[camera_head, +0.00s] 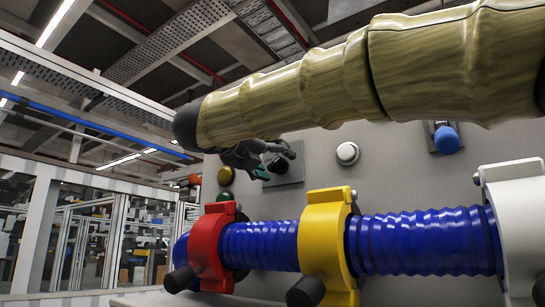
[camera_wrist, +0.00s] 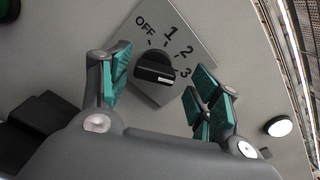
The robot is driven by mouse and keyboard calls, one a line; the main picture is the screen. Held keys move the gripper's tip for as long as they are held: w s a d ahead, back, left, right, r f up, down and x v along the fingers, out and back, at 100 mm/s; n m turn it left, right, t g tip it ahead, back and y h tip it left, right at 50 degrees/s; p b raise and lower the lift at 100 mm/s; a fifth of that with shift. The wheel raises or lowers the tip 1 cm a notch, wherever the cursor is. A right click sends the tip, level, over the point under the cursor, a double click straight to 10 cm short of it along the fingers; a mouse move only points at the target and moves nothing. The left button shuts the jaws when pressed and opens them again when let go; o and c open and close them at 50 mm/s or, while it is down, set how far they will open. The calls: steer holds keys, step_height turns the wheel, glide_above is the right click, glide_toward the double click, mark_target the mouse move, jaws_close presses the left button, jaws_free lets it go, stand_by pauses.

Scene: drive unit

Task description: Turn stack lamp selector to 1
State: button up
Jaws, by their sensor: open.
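The stack lamp selector is a black knob (camera_wrist: 155,70) on a square grey plate (camera_wrist: 196,40) marked OFF, 1, 2 and 3, seen in the wrist view. The white mark on the knob's bar lies at its right end, on the side of the 3. My gripper (camera_wrist: 158,72) is open, with one teal-padded finger left of the knob and the other to its right. No finger visibly touches the knob.
A white round button (camera_head: 347,153), a blue knob (camera_head: 446,139) and a yellow button (camera_head: 225,176) are on the same grey panel. Below run blue corrugated hoses (camera_head: 420,240) with red (camera_head: 211,243), yellow (camera_head: 328,240) and white (camera_head: 515,220) clamps.

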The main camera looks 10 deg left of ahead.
steer(key=shift+w+f, duration=0.4)
steer(key=shift+w, duration=0.45)
steer(key=shift+s+r, duration=0.15)
steer(key=shift+s, duration=0.1)
steer(key=shift+c, duration=0.5)
steer(key=shift+s+r, duration=0.1)
steer(key=shift+s, duration=0.15)
steer(key=c, duration=0.3)
steer(key=shift+w, duration=0.1)
steer(key=c, duration=0.6)
steer(key=shift+c, duration=0.2)
